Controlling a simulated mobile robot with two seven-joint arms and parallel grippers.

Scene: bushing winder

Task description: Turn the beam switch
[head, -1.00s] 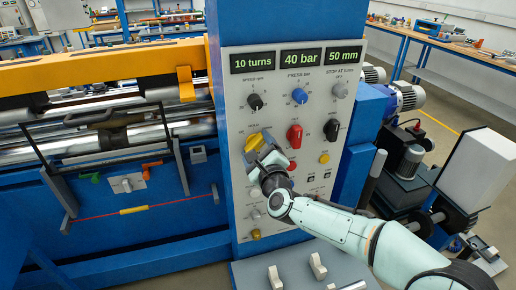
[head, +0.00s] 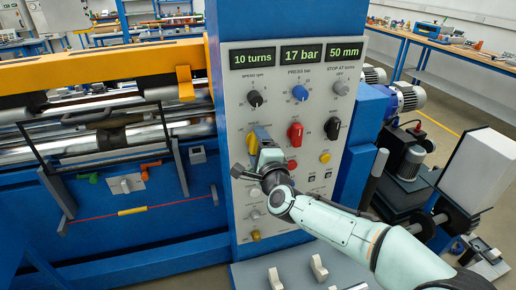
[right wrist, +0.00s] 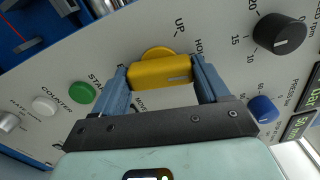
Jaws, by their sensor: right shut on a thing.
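The beam switch is a yellow knob (head: 253,139) on the grey control panel (head: 233,112), at its left side below the black speed knob. In the right wrist view the yellow knob (right wrist: 160,73) sits between the two blue fingers, with the words UP and HOLD printed near it. My right gripper (head: 261,147) is shut on the knob, and it also shows close up in the right wrist view (right wrist: 162,82). In the head view the gripper hides part of the knob and the labels below it. My left gripper is not in view.
A red knob (head: 295,134) and a black knob (head: 332,128) stand right of the switch. The blue press knob (head: 300,93) is above. Displays read 10 turns, 17 bar (head: 301,54) and 50 mm. Toggle levers (head: 319,267) stand on the lower ledge.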

